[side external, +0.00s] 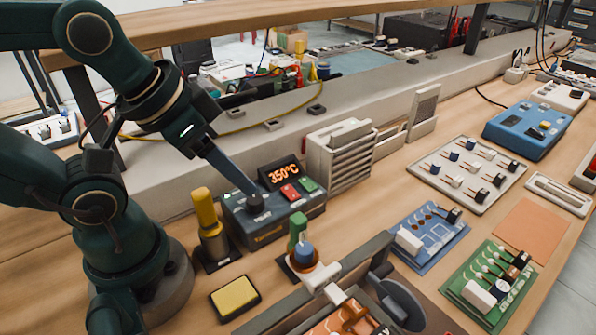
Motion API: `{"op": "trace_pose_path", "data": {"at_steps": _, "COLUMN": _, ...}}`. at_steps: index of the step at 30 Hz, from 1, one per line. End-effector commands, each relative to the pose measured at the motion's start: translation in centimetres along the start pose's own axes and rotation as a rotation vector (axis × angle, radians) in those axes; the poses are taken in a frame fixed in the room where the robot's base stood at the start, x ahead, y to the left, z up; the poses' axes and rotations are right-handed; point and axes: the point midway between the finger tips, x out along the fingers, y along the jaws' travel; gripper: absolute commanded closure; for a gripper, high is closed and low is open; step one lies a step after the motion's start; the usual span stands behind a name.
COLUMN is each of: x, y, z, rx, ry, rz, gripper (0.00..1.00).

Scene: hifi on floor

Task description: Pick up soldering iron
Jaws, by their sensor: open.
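A tool with a yellow handle (205,207) stands upright in a dark-based holder left of the soldering station; it looks like the soldering iron, but its tip is hidden. A second tool with a green handle (297,230) stands in another holder to the right, beside a blue-topped part. My gripper (254,196) reaches down from the upper left, with its long blue-grey finger end over the front of the station (275,228), right of and apart from the yellow handle. It is open and holds nothing visible. I cannot tell whether it touches the station.
A yellow sponge (235,297) lies in a dark tray in front. A slotted grey rack (340,155) stands behind right. Blue (432,243) and green (478,297) circuit boards and a parts tray (432,178) occupy the right.

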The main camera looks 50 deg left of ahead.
Motion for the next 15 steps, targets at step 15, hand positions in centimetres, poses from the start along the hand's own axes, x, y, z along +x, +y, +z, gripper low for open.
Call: {"op": "trace_pose_path", "data": {"at_steps": 15, "x": -0.3, "y": -0.1, "z": 1.0, "rx": 0.064, "ry": -0.068, "rz": -0.001, "gripper": 0.33}}
